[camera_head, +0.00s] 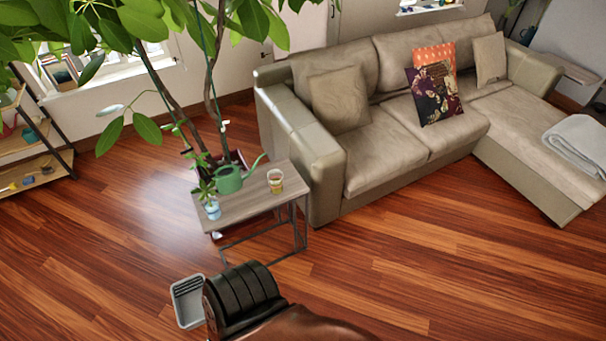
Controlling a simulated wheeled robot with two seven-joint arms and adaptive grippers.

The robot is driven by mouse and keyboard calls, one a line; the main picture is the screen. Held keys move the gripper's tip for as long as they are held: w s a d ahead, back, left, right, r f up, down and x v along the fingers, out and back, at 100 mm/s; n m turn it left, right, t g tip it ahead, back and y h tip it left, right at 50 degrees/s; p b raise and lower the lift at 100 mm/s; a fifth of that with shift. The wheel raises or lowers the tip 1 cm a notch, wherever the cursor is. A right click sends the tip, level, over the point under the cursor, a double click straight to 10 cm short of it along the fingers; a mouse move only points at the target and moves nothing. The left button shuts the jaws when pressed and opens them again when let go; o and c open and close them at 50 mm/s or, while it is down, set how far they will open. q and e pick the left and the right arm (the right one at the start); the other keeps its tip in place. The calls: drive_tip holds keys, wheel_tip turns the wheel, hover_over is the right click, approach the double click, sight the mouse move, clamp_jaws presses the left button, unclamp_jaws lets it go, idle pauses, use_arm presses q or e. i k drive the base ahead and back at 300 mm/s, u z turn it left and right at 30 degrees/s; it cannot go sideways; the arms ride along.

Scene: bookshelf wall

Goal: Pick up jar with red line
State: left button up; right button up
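A small pale jar or cup (275,182) stands upright on the right part of a small wooden side table (246,203). It has an orange-brown band, which is too small to tell if it is a red line. A green watering can (229,180) stands just left of it. A small potted plant in a light blue pot (212,209) stands near the table's front left corner. Neither of my grippers is in view.
A beige sofa (326,172) stands close to the table's right. A large leafy plant (212,85) rises behind the table. A black ridged and brown object (245,299) is at the bottom, beside a grey tray-like item (188,302). Wooden floor (430,270) is clear at right.

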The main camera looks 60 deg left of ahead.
sight(275, 177)
drive_tip(key=u, duration=0.05)
drive_tip(key=i, duration=0.4)
drive_tip(key=u, duration=2.65)
